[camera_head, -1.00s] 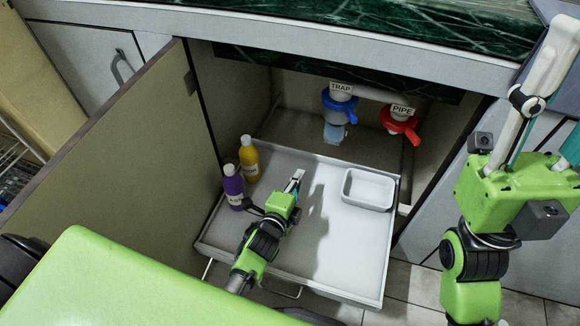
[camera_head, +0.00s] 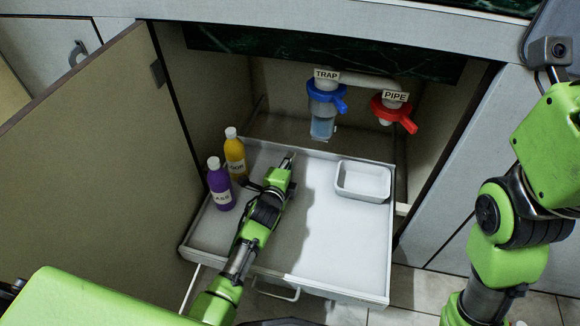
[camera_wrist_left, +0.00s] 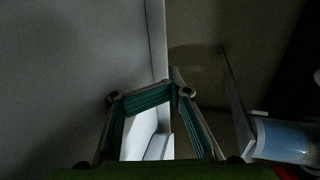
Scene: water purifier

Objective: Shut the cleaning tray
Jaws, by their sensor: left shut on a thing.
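The cleaning tray (camera_head: 340,235) is a pale, shallow drawer that is pulled out of the open under-sink cabinet, with a handle (camera_head: 277,290) on its front. My left arm reaches in over the tray's front. My left gripper (camera_head: 289,158) is at the tray's back wall, shut on its rim; the wrist view shows the fingers (camera_wrist_left: 170,85) meeting at that edge. A purple bottle (camera_head: 221,185) and a yellow bottle (camera_head: 235,155) stand upright in the tray's back left corner. A white tub (camera_head: 363,181) sits at its back right. My right arm is at the right; its fingers are out of frame.
Above the tray hang a trap with a blue handle (camera_head: 325,97) and clear cup, and a pipe with a red handle (camera_head: 394,113). The open cabinet door (camera_head: 100,170) stands at the left. Tiled floor (camera_head: 410,285) shows at the front right.

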